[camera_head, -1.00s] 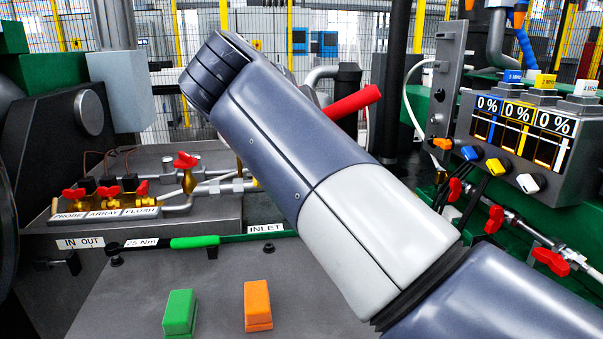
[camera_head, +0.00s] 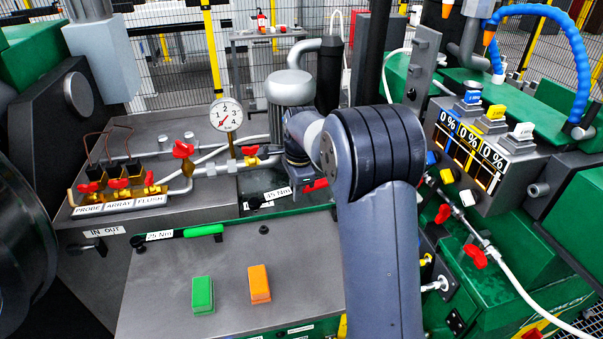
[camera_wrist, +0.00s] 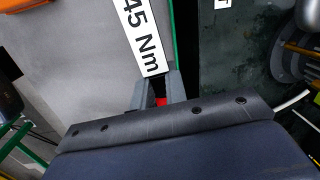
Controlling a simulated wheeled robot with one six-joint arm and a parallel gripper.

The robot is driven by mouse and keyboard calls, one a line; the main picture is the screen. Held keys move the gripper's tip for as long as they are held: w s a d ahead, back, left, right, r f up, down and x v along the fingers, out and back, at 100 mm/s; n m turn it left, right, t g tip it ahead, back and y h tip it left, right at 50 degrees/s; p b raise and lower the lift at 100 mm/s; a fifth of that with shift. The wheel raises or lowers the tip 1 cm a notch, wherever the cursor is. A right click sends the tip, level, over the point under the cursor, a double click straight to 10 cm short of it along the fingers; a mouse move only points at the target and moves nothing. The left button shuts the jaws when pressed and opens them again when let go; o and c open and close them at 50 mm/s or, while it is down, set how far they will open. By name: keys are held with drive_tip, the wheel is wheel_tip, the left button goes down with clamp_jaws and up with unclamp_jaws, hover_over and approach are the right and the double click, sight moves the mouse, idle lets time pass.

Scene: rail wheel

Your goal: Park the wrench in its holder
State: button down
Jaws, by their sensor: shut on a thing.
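My gripper (camera_head: 302,188) is low over the back edge of the grey panel, left of my forearm, and partly hidden. A red wrench handle (camera_head: 316,185) shows beside it. In the wrist view my gripper's fingers (camera_wrist: 161,91) are closed around a small red piece (camera_wrist: 162,101), the wrench's handle. The rest of the wrench is hidden by my arm and gripper. A white label (camera_wrist: 142,38) reading "45 Nm" lies just beyond the fingertips; it also shows in the head view (camera_head: 278,193). Whether the wrench touches its holder cannot be told.
A green-handled wrench (camera_head: 203,231) lies at the panel's back left by a "25 Nm" label (camera_head: 160,236). Green (camera_head: 202,294) and orange (camera_head: 259,284) blocks sit on the panel. Red-handled valves (camera_head: 117,184) and a gauge (camera_head: 226,115) stand behind; a control box (camera_head: 478,155) is at right.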

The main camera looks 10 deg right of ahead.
drive_tip(key=d+f+m+g+p, duration=0.1)
drive_tip(key=p, duration=0.1)
drive_tip(key=shift+s+d+f+p, duration=0.1)
drive_tip(key=shift+s+d+p, duration=0.05)
drive_tip(key=shift+p, duration=0.25)
drive_tip(key=shift+d+f, duration=0.1)
drive_tip(key=shift+f, duration=0.25)
drive_tip(key=shift+d, duration=0.1)
drive_tip(key=b, duration=0.3)
hover_over(301, 224)
drive_tip(key=shift+d+f, duration=0.15)
drive_tip(key=shift+f, duration=3.25)
drive_tip(key=c, duration=1.3)
unclamp_jaws()
drive_tip(key=shift+s, duration=0.1)
drive_tip(key=shift+c, duration=0.2)
drive_tip(key=shift+r, duration=0.1)
